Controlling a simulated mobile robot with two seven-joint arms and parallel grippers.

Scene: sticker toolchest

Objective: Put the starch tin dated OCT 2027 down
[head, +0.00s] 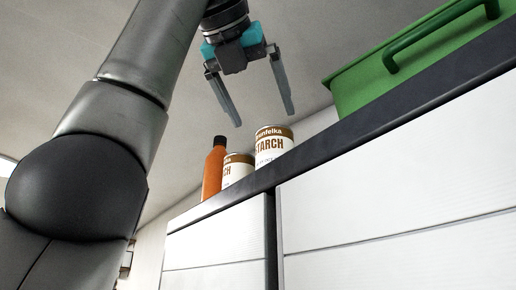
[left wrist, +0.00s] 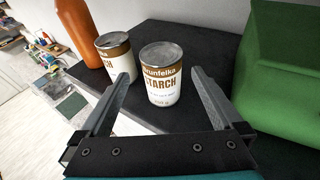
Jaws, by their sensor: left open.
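Two white and brown starch tins stand upright on the dark top of the chest. The nearer tin (left wrist: 161,76) sits between and just beyond my left fingertips in the left wrist view; in the head view it is the right-hand one (head: 271,146). The other tin (left wrist: 115,54) stands beside it, partly behind my left finger; it also shows in the head view (head: 236,170). Their dates are too small to read. My left gripper (head: 263,118) is open and empty, above the tins in the head view. My right gripper is not in view.
An orange bottle (head: 213,168) with a dark cap stands beside the tins. A green toolbox (head: 372,80) with a handle stands on the right of the dark top (head: 400,113). The white chest front (head: 400,195) drops below its edge.

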